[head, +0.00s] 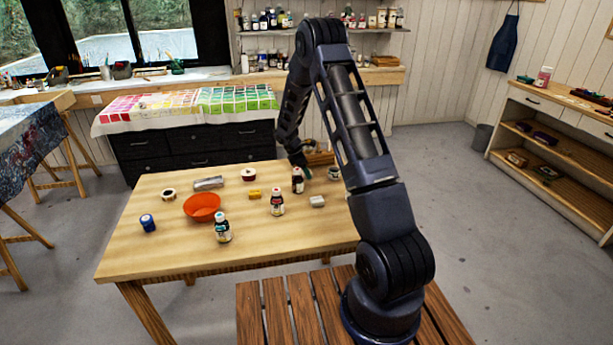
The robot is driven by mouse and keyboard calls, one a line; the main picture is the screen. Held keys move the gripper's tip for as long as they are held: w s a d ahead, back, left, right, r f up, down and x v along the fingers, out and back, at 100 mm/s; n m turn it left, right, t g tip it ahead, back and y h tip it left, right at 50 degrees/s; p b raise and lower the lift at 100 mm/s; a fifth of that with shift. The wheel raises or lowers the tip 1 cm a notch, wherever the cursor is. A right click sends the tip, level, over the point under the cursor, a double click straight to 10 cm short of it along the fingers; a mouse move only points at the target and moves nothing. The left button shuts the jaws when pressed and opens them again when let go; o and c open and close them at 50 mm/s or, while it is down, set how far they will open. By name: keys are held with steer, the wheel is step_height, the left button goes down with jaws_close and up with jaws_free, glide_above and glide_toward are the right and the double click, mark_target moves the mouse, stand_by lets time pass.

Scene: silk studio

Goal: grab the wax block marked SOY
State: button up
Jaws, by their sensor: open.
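Two small blocks lie on the wooden table (150,240): a yellow one (254,194) left of centre and a whitish one (317,201) toward the right. No lettering is legible on either, so I cannot tell which is marked SOY. My gripper (307,174) is open above the right rear of the table, small and dark in the picture. It is beyond the whitish block, close to a dark bottle (297,182). Whether it touches the bottle I cannot tell.
Two more bottles, one in the middle (277,203) and one nearer the front (222,230), stand near the blocks. An orange bowl (202,207), a blue spool-like item (148,223), tape rolls and a grey bar (208,183) lie left. The table's front left is clear.

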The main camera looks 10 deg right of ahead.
steer(key=shift+d+f, duration=0.1)
steer(key=shift+f, duration=0.05)
steer(key=c, duration=1.1)
